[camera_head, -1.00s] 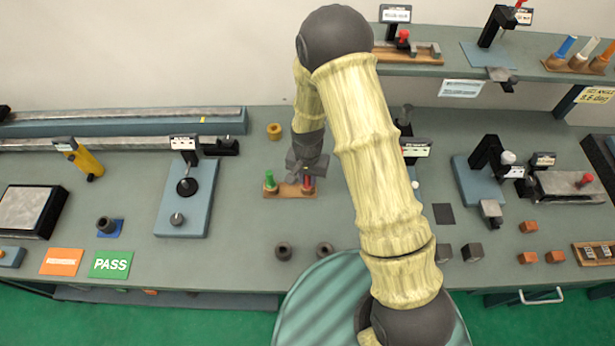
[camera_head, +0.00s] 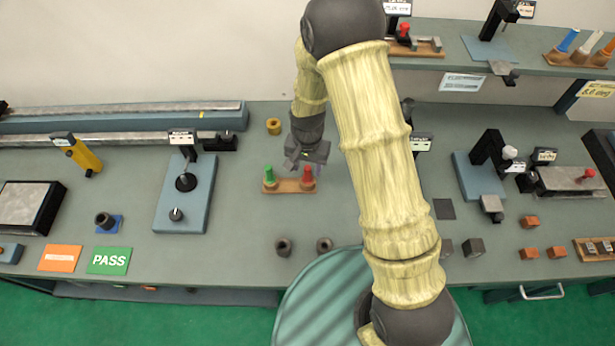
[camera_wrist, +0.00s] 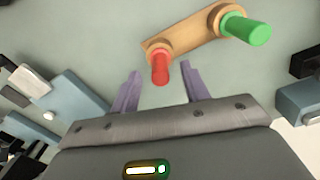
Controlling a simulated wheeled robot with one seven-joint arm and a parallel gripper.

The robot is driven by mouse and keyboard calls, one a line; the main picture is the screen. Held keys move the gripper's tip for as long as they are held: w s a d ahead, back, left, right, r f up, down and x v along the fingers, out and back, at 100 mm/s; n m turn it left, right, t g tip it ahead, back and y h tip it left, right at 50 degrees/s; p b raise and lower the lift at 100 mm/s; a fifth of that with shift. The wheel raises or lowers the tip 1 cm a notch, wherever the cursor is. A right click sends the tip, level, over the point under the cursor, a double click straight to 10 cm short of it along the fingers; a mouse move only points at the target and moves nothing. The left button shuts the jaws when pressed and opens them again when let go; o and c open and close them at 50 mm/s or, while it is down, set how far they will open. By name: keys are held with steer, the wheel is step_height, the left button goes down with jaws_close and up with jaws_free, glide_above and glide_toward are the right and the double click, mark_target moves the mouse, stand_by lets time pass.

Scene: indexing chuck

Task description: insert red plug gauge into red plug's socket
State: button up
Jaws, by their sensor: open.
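The red plug gauge (camera_head: 307,174) stands upright at the right end of a small wooden stand (camera_head: 288,186). A green plug gauge (camera_head: 269,175) stands at the stand's left end. My gripper (camera_head: 305,164) is open and empty, just above and behind the red plug. In the wrist view the red plug (camera_wrist: 160,68) shows between and a little beyond the two purple fingers of my gripper (camera_wrist: 160,92), apart from them. The green plug (camera_wrist: 245,28) lies outside the fingers. I cannot tell which opening is the red plug's socket.
A blue plate with a dial knob (camera_head: 186,182) is to the left. Two dark round pieces (camera_head: 284,247) lie in front of the stand, and a brass ring (camera_head: 274,126) lies behind it. Blocks and fixtures fill the right side. The bench around the stand is fairly clear.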

step_height(320, 180, up, 14)
steer(key=b, duration=0.2)
stand_by(0.7)
steer(key=s+d+r+n+t, duration=0.2)
steer(key=s+d+n, duration=0.1)
steer(key=s+d, duration=0.9)
steer(key=shift+d+t, duration=0.3)
steer(key=shift+d, duration=0.5)
steer(key=shift+s, duration=0.1)
steer(key=shift+c, duration=0.5)
steer(key=shift+c, duration=0.6)
